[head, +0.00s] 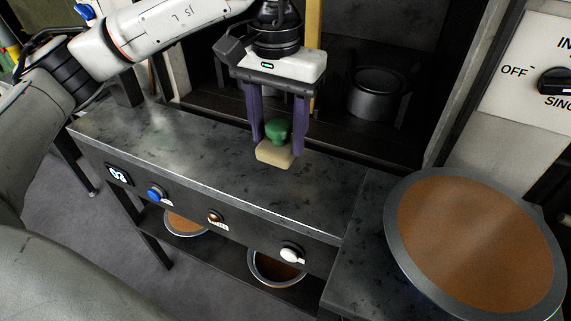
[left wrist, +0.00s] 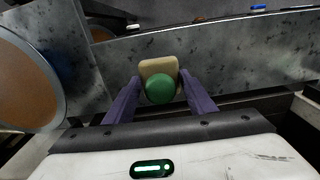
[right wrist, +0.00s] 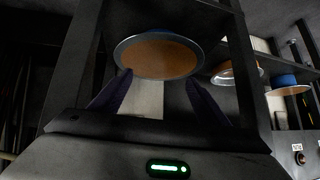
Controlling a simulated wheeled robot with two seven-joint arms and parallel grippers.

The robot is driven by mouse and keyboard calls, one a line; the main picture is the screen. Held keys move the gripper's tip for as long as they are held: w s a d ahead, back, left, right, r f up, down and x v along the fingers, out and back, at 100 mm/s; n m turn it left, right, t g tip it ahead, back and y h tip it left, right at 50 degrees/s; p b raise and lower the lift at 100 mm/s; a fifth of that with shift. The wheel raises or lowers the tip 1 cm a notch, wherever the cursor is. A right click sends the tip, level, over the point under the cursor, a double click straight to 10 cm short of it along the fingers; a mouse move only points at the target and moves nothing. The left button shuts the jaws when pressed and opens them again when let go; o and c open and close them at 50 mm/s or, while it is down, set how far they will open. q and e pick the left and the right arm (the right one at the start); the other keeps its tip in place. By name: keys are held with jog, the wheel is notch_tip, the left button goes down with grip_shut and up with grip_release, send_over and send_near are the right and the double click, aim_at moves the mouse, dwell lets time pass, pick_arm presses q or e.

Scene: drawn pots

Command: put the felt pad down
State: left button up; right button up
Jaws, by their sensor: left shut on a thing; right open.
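The felt pad (head: 274,153) is a cream block with a green knob (head: 277,131) on top. My left gripper (head: 278,138) points down with its purple fingers on both sides of the knob, shut on it. The pad is over the dark, mottled bench top (head: 200,140); I cannot tell whether it touches it. In the left wrist view the pad (left wrist: 158,65) shows behind the green knob, between the fingers. My right gripper is out of the head view; in the right wrist view its fingers (right wrist: 159,78) stand apart with nothing between them.
A large round pan with a brown surface (head: 470,240) stands at the right. Knobs, blue (head: 156,193) and white (head: 291,254), line the bench front. Brown-filled pans (head: 280,268) sit on the shelf below. A dark pot (head: 376,92) stands behind. The bench left of the pad is clear.

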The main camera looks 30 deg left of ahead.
pick_arm(q)
jog(key=shift+w+a+r, duration=0.25)
jog(key=shift+w+r, duration=0.35)
jog(key=shift+r, duration=0.25)
jog(key=shift+w+a, duration=0.15)
notch_tip(320, 180, down, 9)
jog(key=shift+w+a+f, duration=0.1)
jog(key=shift+f, duration=0.05)
jog(key=shift+f+b, duration=0.25)
jog(key=shift+b, duration=0.1)
jog(key=o, duration=1.1)
jog(key=shift+r, duration=0.1)
jog(key=shift+o, duration=0.2)
notch_tip(320, 180, up, 12)
jog(key=shift+r+p, duration=0.2)
jog(key=shift+p, duration=0.6)
